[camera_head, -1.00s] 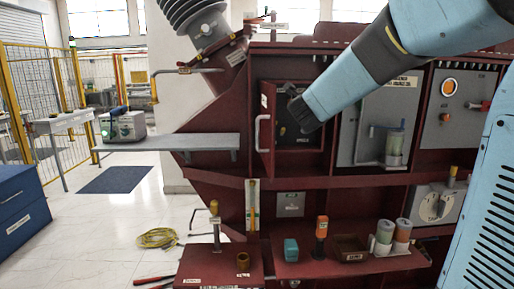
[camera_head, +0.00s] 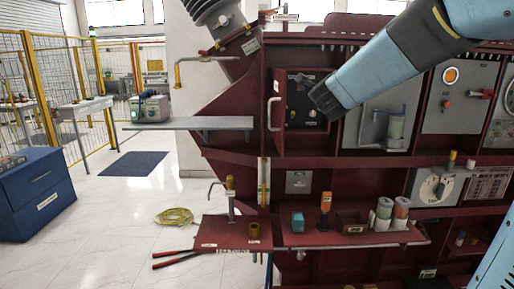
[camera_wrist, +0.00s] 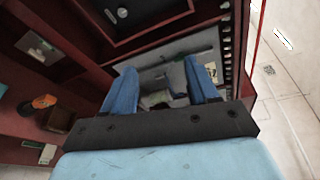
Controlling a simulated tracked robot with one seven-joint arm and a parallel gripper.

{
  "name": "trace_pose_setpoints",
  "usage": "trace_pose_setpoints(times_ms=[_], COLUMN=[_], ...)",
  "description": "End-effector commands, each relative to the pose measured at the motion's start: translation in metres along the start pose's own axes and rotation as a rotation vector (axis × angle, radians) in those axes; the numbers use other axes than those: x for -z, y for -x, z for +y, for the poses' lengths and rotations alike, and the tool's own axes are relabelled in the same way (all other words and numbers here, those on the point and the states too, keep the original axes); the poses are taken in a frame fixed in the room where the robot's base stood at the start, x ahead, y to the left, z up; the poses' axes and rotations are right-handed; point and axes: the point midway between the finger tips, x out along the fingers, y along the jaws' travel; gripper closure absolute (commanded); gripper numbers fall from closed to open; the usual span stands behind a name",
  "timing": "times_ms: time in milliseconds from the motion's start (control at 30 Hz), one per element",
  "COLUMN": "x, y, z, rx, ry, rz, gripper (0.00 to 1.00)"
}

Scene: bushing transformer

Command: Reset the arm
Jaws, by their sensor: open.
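My gripper shows in the wrist view (camera_wrist: 163,75) as two blue fingers spread apart, with nothing between them. In the head view, my blue and black arm reaches in from the upper right. Its dark end is in front of the dark red transformer cabinet (camera_head: 232,165), overlapping the right edge of an open compartment (camera_head: 300,115). Whether it touches anything there cannot be told. In the wrist view, a grey panel (camera_wrist: 180,60) lies behind the fingers.
A grey shelf (camera_head: 190,123) juts left from the cabinet. The lower red ledge (camera_head: 350,239) holds a teal block (camera_head: 298,222), an orange-topped item (camera_head: 325,203) and two cylinders. A yellow cable coil (camera_head: 174,217) lies on the floor. A blue cabinet (camera_head: 35,200) stands left.

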Motion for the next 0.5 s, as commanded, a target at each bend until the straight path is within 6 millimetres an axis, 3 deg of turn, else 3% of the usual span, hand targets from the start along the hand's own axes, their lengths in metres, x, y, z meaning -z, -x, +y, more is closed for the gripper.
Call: trace_pose_setpoints(times_ms=[267, 367, 500], x=[-0.011, -0.012, -0.006], y=[0.036, 0.057, 0.100], z=[0.008, 0.016, 0.037], rx=[-0.087, -0.132, -0.219], ry=[0.266, 0.412, 0.700], rz=[-0.153, -0.229, -0.367], gripper=[0.41, 0.41, 0.41])
